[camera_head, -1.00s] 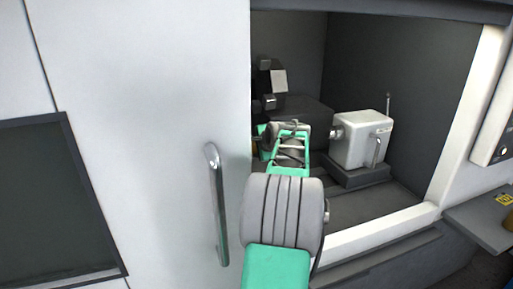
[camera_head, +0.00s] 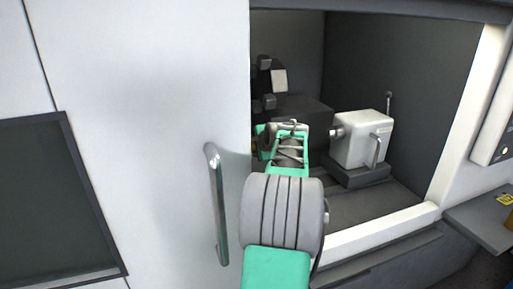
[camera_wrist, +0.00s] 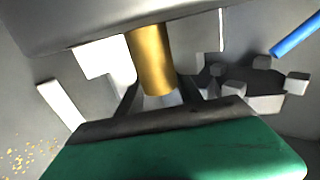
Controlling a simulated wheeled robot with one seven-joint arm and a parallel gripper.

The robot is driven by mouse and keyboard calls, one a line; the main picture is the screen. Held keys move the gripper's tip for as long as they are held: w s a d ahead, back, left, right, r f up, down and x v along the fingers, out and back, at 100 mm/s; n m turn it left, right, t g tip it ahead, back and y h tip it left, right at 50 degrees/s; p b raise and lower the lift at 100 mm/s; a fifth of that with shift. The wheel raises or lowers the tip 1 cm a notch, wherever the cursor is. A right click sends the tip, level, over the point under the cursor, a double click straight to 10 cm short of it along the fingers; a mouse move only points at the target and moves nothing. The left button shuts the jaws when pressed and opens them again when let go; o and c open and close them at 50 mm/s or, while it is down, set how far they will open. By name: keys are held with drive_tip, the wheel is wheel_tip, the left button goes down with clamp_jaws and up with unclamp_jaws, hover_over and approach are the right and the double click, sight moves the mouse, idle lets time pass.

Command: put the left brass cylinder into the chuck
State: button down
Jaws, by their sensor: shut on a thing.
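The brass cylinder (camera_wrist: 150,60) shows in the wrist view, at the upper middle. My gripper (camera_wrist: 160,100) is shut on its near end, between dark fingers above the green hand. The cylinder's far end runs up behind or into a broad grey body (camera_wrist: 130,15); I cannot tell which. Pale blocks beside the cylinder (camera_wrist: 105,60) may be chuck jaws. In the head view my arm reaches into the machine and my wrist is at the left of the opening. The fingers, cylinder and chuck are hidden there by the door and my arm.
A sliding door with a handle (camera_head: 217,205) covers the left of the machine. A white tailstock (camera_head: 360,140) stands right of my wrist.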

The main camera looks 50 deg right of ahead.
drive_tip(key=shift+w+a+f, duration=0.15)
drive_tip(key=shift+w+a, duration=0.05)
drive_tip(key=shift+a, duration=0.05)
drive_tip(key=c, duration=1.2)
unclamp_jaws()
drive_tip(key=shift+c, duration=0.2)
drive_tip(key=o, duration=0.3)
drive_tip(key=shift+w+a, duration=0.15)
drive_tip(key=shift+o, duration=1.2)
drive_tip(key=shift+s+d, duration=0.2)
drive_tip(key=shift+f, duration=0.3)
drive_tip(key=shift+r, duration=0.1)
drive_tip(key=o, duration=0.7)
drive_tip(key=shift+r, duration=0.15)
